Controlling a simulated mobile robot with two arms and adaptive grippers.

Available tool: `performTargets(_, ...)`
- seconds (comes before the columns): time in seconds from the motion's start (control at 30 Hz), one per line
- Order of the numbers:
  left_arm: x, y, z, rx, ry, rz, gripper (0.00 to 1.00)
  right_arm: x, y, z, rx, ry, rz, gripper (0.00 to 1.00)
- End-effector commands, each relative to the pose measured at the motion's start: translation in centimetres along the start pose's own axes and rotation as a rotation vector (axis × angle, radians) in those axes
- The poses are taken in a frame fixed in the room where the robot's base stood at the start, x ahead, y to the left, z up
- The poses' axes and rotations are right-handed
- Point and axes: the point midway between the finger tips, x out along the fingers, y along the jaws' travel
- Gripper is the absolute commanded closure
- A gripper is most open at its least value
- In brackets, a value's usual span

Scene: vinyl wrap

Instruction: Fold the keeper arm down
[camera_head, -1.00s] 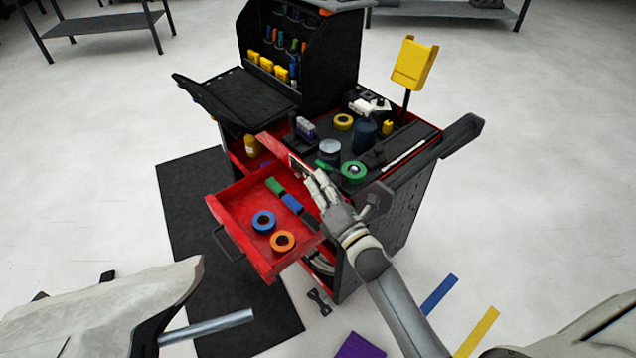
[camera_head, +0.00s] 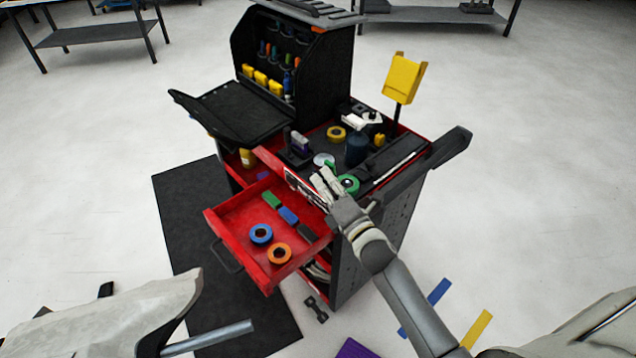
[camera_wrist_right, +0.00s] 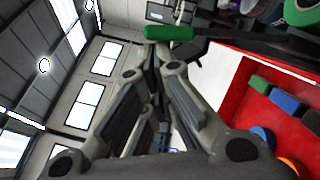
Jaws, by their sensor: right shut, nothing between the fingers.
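My right gripper (camera_head: 326,178) is shut and empty above the front edge of the cart's top. It also shows in the right wrist view (camera_wrist_right: 152,52), fingers together. A green bar-like piece (camera_wrist_right: 168,33) lies at or just beyond the fingertips there; I cannot tell whether they touch. A small green piece (camera_head: 329,164) shows beside the fingers in the head view. I cannot tell for sure whether this green piece belongs to the keeper arm. My left gripper is not in view; only parts of my left arm show at lower left.
The red drawer (camera_head: 222,212) is pulled out, with a blue roll (camera_head: 260,234) and an orange roll (camera_head: 279,254) inside. A green roll (camera_head: 349,183) sits beside my right gripper. A dark bottle (camera_head: 356,150) and yellow holder (camera_head: 404,78) stand behind.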

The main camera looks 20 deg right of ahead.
Motion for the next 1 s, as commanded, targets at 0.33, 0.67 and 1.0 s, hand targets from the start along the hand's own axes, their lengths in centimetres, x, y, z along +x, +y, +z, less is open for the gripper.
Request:
performTargets(0.33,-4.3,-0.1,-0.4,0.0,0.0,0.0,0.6,0.8,0.5,3.1,0.264,0.0,-0.069,1.0)
performTargets(0.67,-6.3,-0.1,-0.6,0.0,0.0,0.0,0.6,1.1,0.0,4.3,0.499,0.0,-0.126,1.0)
performTargets(1.0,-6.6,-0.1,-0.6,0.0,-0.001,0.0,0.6,1.1,-0.3,4.3,0.553,0.0,-0.139,1.0)
